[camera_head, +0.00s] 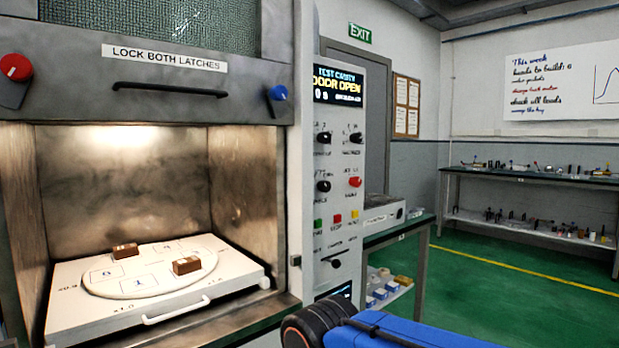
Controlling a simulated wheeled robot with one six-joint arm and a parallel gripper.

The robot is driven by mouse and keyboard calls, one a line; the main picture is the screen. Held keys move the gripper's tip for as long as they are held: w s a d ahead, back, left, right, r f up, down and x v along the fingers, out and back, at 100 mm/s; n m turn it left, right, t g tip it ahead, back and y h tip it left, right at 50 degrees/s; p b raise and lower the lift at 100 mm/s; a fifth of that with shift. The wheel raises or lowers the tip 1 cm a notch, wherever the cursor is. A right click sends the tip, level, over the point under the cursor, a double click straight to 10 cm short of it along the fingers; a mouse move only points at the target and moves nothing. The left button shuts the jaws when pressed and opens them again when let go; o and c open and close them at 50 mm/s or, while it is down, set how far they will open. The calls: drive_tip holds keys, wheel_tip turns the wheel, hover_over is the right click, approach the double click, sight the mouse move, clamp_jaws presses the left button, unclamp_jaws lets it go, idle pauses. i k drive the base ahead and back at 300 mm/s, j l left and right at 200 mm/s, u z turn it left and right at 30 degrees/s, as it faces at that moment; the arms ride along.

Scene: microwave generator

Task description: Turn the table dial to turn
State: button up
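The control panel (338,215) stands right of the open cavity. It carries two upper black dials, one on the left (324,137) and one on the right (356,138). Below them are a black dial (323,186) and a red dial (355,181). Their labels are too small to read, so I cannot tell which is the table dial. The display (338,84) reads "TEST CAVITY", "DOOR OPEN" and "0 s". Part of my blue and black arm shows at the bottom right, below the panel. My gripper's fingers are not visible.
The raised door (60,75) bears a "LOCK BOTH LATCHES" sign, with a red knob (15,67) and blue knob (278,92). A pulled-out white tray (75,322) holds a round plate with two brown blocks. A side bench (405,228) stands right of the panel. Green floor lies open beyond.

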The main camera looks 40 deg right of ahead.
sight(324, 186)
drive_tip(key=j+z, duration=0.2)
drive_tip(key=z, duration=0.7)
